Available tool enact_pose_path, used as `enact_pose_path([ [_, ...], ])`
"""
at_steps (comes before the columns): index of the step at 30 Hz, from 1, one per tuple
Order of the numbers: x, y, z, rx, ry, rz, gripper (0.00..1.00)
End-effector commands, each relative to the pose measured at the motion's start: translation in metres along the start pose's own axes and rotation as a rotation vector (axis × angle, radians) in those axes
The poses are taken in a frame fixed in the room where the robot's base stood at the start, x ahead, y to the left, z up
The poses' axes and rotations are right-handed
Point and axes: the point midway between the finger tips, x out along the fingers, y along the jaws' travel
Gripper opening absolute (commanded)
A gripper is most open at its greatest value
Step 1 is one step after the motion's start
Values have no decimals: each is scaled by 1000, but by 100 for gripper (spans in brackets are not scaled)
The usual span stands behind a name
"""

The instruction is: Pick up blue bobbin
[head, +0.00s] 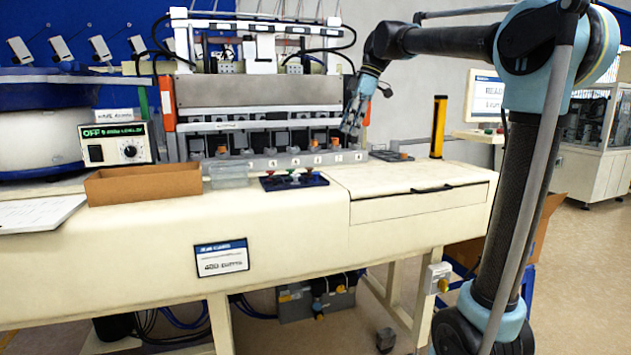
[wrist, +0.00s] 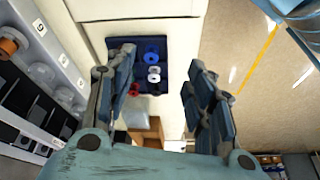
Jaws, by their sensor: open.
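The blue bobbin (wrist: 152,55) lies in a dark blue tray (wrist: 178,46) in the wrist view, at the far end of a short row. A white bobbin (wrist: 154,74) is just below it in the picture, and a red bobbin (wrist: 133,89) is at lower left. The tray (head: 293,187) also shows on the bench in the head view, where I cannot pick out the blue bobbin. My gripper (wrist: 160,68) is open and empty, its fingers either side of the tray in the picture. In the head view my gripper (head: 356,112) hangs above the bench, up and right of the tray.
A brown open box (head: 143,184) and a clear container (head: 229,174) stand left of the tray. The machine (head: 258,92) with numbered slots rises behind it. A yellow-black post (head: 438,127) stands at the right.

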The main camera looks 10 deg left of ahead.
Motion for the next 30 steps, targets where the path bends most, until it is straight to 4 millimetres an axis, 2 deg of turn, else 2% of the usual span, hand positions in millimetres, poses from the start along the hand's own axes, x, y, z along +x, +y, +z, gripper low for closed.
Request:
enact_pose_path([
  [1, -3, 8, -13, -48, 9, -11, 49],
  [4, -7, 17, -31, -125, 23, -26, 49],
  [8, -8, 23, -44, -178, 33, -37, 49],
  [11, -2, 24, -47, -192, 36, -40, 49],
  [30, 102, 18, -49, -190, 35, -39, 49],
])
